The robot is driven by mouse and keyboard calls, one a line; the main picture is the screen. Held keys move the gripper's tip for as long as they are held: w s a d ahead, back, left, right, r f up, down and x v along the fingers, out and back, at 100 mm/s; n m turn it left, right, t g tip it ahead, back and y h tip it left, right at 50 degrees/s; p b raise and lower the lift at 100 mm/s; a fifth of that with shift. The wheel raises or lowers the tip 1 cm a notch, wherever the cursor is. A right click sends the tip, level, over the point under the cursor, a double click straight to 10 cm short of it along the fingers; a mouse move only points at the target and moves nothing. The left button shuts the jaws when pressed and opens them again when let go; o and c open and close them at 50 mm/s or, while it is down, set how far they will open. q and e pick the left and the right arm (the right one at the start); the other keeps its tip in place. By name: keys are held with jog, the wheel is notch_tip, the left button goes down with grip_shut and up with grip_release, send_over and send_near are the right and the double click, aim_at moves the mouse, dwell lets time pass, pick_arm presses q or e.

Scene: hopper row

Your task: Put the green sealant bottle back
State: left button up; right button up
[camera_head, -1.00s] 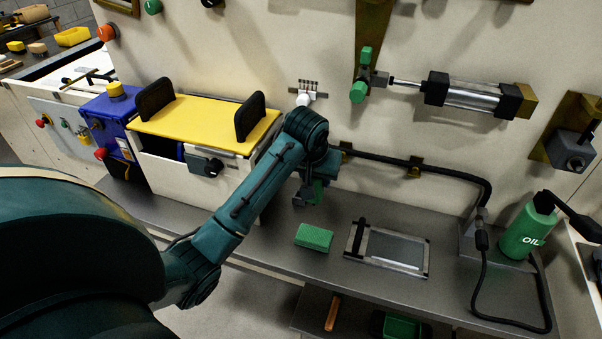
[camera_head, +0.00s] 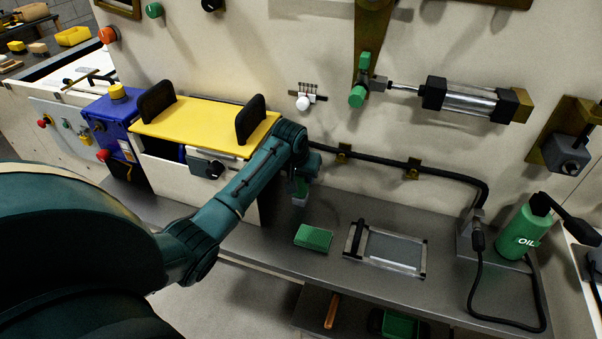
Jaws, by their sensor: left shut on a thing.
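My left gripper (camera_head: 304,172) is at the end of the teal arm that comes in from the left. It is shut on a small green thing, which looks like the green sealant bottle (camera_head: 300,188). The bottle is mostly hidden by the gripper and wrist; its lower end is pale grey. It is roughly upright, over the grey bench between the yellow-topped hopper and the green block. I cannot tell whether it touches the bench. My right gripper is not in view.
A green block (camera_head: 313,237) and a framed plate (camera_head: 386,249) lie on the bench (camera_head: 290,260). A green oil can (camera_head: 522,232) and a black hose stand at the right. The yellow-topped hopper (camera_head: 200,126) is left of my gripper. A green bin (camera_head: 400,325) is below.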

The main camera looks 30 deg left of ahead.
pick_arm(q)
jog(key=shift+f, duration=0.1)
jog(key=shift+f, duration=0.25)
jog(key=o, duration=1)
jog(key=shift+o, duration=0.2)
jog(key=shift+r, duration=0.55)
jog(key=v, duration=1.1)
jog(key=shift+s+r+b, duration=0.25)
jog(key=shift+s+b, duration=0.05)
jog(key=shift+d, duration=0.1)
